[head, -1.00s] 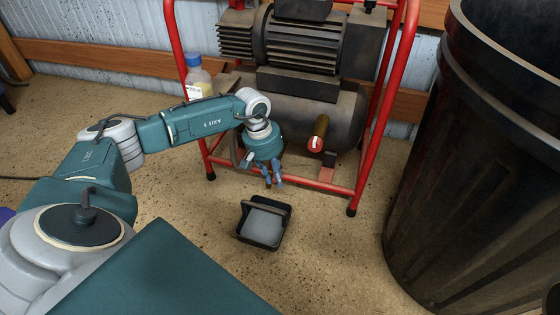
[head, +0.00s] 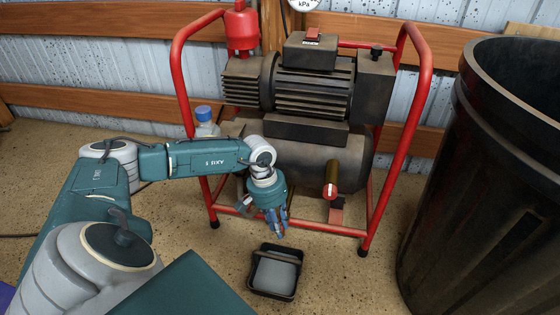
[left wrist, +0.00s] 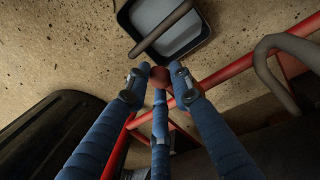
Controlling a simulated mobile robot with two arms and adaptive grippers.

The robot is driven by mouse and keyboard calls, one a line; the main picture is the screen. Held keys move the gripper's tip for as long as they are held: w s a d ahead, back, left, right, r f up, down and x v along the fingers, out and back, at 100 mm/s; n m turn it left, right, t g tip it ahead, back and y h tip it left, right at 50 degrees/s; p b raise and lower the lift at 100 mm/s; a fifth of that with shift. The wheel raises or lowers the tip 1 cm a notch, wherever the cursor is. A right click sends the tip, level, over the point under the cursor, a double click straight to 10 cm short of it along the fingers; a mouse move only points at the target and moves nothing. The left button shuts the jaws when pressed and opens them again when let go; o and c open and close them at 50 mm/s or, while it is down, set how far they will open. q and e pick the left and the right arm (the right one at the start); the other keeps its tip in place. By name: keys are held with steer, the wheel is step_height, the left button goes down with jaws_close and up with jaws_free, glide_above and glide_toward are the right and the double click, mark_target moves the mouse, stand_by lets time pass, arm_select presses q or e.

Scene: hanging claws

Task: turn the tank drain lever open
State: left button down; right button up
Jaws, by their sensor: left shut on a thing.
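The compressor's dark tank (head: 310,158) lies low inside a red tube frame. My left gripper (head: 277,225) is below the tank's left part, pointing down, above and behind a small black drain pan (head: 274,275). In the left wrist view, its blue fingers (left wrist: 158,78) close around a small reddish-brown piece (left wrist: 159,77), which looks like the drain lever's handle. The fingers hide most of this piece, so I cannot tell its angle. A brass cylinder with a red, white-marked end (head: 331,180) sticks out of the tank to the right, apart from the gripper. My right gripper is out of view.
The red frame's lower bar (head: 330,229) runs close to the gripper. A large black bin (head: 480,190) stands at the right. A blue-capped bottle (head: 204,120) stands behind my arm. A red cylinder (head: 241,30) and a gauge (head: 303,4) show at the top.

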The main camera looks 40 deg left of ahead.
arm_select(q)
steer(key=shift+s, duration=0.1)
steer(key=c, duration=1.5)
jaws_free()
steer(key=shift+r, duration=0.1)
steer(key=shift+a+r, duration=0.1)
steer(key=shift+r, duration=0.2)
steer(key=r, duration=0.3)
steer(key=a+r, duration=0.1)
steer(key=r, duration=0.3)
steer(key=a+r, duration=0.1)
steer(key=r, duration=0.3)
steer(key=shift+s, duration=0.3)
steer(key=shift+f, duration=0.1)
